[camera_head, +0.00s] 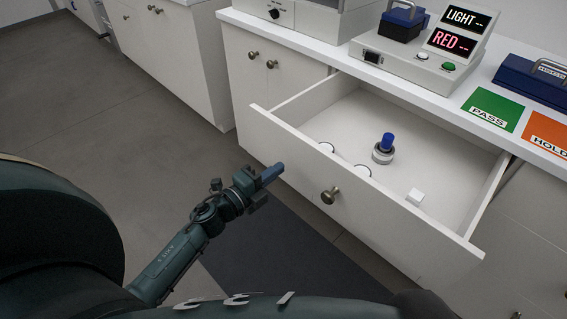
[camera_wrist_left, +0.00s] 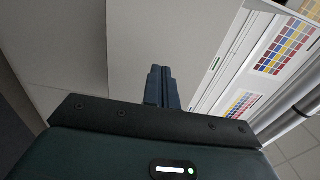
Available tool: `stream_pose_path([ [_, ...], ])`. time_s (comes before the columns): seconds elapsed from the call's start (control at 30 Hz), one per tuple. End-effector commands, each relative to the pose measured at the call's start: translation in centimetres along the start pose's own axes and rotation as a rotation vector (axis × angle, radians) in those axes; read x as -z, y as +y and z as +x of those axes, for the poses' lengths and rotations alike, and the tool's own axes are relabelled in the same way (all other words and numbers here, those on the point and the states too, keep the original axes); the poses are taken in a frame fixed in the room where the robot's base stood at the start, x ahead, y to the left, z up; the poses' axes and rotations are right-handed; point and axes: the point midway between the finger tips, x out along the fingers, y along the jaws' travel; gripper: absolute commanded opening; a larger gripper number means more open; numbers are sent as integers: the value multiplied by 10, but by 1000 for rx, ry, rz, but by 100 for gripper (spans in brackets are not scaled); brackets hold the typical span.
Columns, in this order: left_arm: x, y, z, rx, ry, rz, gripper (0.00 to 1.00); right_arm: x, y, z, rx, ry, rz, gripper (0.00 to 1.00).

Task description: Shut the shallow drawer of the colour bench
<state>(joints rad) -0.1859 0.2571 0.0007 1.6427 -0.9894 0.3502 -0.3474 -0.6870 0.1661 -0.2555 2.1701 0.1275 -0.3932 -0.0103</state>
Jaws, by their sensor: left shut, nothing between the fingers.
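The shallow drawer (camera_head: 289,149) of the white colour bench stands pulled well out in the head view. Its front panel carries one round metal knob (camera_head: 329,196). Inside lie a blue-topped jar (camera_head: 384,148), white round lids or jars (camera_head: 326,147) near the front panel, and a small white cube (camera_head: 415,197). My left gripper (camera_head: 270,174) is shut and empty, in front of the drawer's front panel and left of the knob, apart from the knob. In the left wrist view its closed fingers (camera_wrist_left: 161,86) point toward a plain pale surface. My right gripper is not in view.
The bench top (camera_head: 400,92) holds a device with LIGHT and RED displays (camera_head: 451,43), a green PASS mat (camera_head: 492,108), an orange HOLD mat (camera_head: 551,131) and a dark blue case (camera_head: 535,80). Grey floor (camera_head: 110,110) lies open at the left. A dark floor mat (camera_head: 285,255) lies below the drawer.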

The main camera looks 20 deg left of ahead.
Motion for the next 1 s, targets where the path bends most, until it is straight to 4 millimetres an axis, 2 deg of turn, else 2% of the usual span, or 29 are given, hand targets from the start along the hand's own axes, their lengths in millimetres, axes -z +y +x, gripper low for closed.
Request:
stream_pose_path([
  [0.1, 0, 0, 18, 1, -1, -2, 0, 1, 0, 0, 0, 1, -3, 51],
  [0.2, 0, 0, 26, 0, -1, -2, 0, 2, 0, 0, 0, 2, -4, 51],
  [0.77, 0, 0, 33, 0, 0, -1, 0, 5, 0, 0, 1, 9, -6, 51],
  [1.0, 0, 0, 52, 1, 0, -1, 0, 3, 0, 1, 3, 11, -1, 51],
])
